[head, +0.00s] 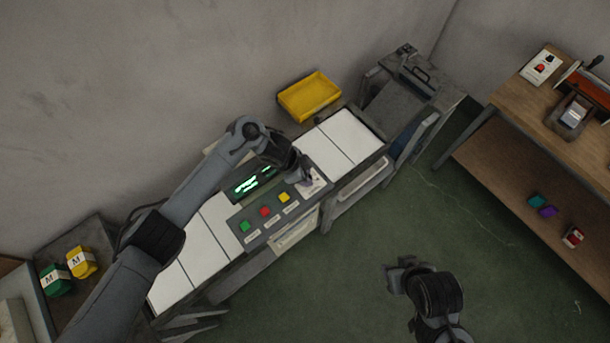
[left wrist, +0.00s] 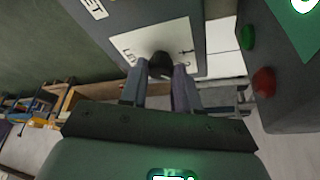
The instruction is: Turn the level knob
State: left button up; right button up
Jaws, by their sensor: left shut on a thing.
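The black level knob (left wrist: 160,64) sits on a white label plate (left wrist: 178,40) in the left wrist view. The plate has dark lettering and marks, only partly readable. My left gripper (left wrist: 159,82) has its two fingers on either side of the knob and is shut on it. In the head view my left gripper (head: 303,176) is at the right end of the control panel (head: 256,239) and hides the knob. My right gripper (head: 398,277) hangs over the floor, away from the panel; its jaws are too dark to make out.
The panel carries a green button (head: 244,225), a red button (head: 265,211), a yellow button (head: 284,197) and a lit green display (head: 250,184). A yellow bin (head: 309,96) stands behind. A wooden bench (head: 500,140) is at the right. The green floor between is clear.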

pick_arm(q)
jog(key=m+b, duration=0.1)
jog(key=m+g+b, duration=0.1)
jog(key=m+b, duration=0.1)
jog(key=shift+w+f+m, duration=0.15)
jog(key=shift+w+m, duration=0.1)
jog(key=shift+m, duration=0.15)
jog(key=shift+m+g+b, duration=0.5)
jog(key=shift+m+b, duration=0.15)
jog(key=shift+m, duration=0.15)
jog(key=o, duration=1)
jog(key=shift+o, duration=0.2)
jog(key=shift+r, duration=0.2)
